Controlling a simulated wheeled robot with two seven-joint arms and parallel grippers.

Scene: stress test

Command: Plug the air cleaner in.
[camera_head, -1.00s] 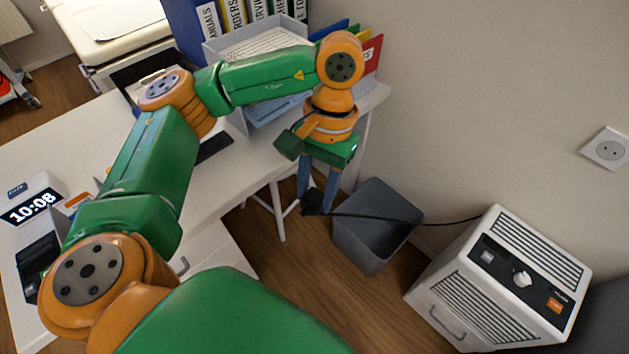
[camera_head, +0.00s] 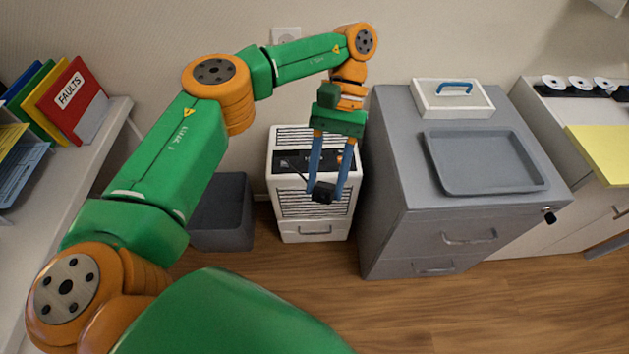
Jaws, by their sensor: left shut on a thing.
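My left gripper (camera_head: 325,185) is shut on a black plug (camera_head: 323,192), its two blue fingers pointing down. In the picture it hangs in front of the white air cleaner (camera_head: 312,228), which stands on the floor between a grey bin and a grey cabinet. The air cleaner's dark control panel is partly hidden behind the fingers. The plug's cable is hardly visible here. A white wall socket (camera_head: 286,35) shows behind my left forearm, which covers its lower part. My right gripper is out of view.
The grey bin (camera_head: 222,212) stands left of the air cleaner. The grey cabinet (camera_head: 400,215) on the right carries a tray (camera_head: 485,188) and a white box (camera_head: 452,101). A desk with colored folders (camera_head: 70,100) is at the left. The front wooden floor (camera_head: 440,315) is clear.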

